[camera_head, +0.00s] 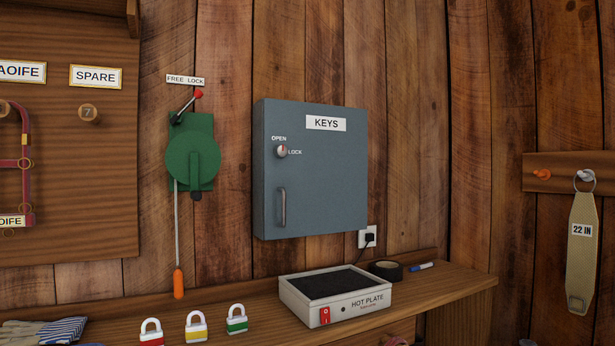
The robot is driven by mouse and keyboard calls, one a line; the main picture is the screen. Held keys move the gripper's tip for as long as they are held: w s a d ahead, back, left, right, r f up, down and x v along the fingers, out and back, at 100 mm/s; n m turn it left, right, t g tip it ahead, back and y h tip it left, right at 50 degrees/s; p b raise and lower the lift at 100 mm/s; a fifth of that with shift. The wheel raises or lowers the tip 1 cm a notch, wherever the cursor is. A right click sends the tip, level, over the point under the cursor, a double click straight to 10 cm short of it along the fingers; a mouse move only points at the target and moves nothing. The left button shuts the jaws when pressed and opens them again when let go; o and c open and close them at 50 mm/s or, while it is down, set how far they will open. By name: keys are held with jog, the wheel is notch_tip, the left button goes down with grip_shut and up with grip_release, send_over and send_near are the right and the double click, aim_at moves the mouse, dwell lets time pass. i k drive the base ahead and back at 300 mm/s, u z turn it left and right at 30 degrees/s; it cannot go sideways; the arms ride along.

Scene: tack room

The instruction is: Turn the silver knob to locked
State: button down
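The silver knob (281,152) is small and round, on the upper left of the front of a closed grey-blue cabinet (335,185) labelled KEYS. The word OPEN is printed above the knob and LOCK to its right. A small reddish mark on the knob appears to point up toward OPEN. A vertical bar handle (282,207) is below the knob. My gripper is not in this view, and nothing covers the knob.
Left of the cabinet is a green wall device (192,158) with a red-tipped lever (198,95) and an orange-handled cord (179,284). Below, a hot plate (357,304), black tape (386,270) and several padlocks (195,328) sit on the wooden shelf (450,288). Space before the cabinet looks clear.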

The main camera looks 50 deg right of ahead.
aim_at(279, 151)
jog(key=z, duration=1.5)
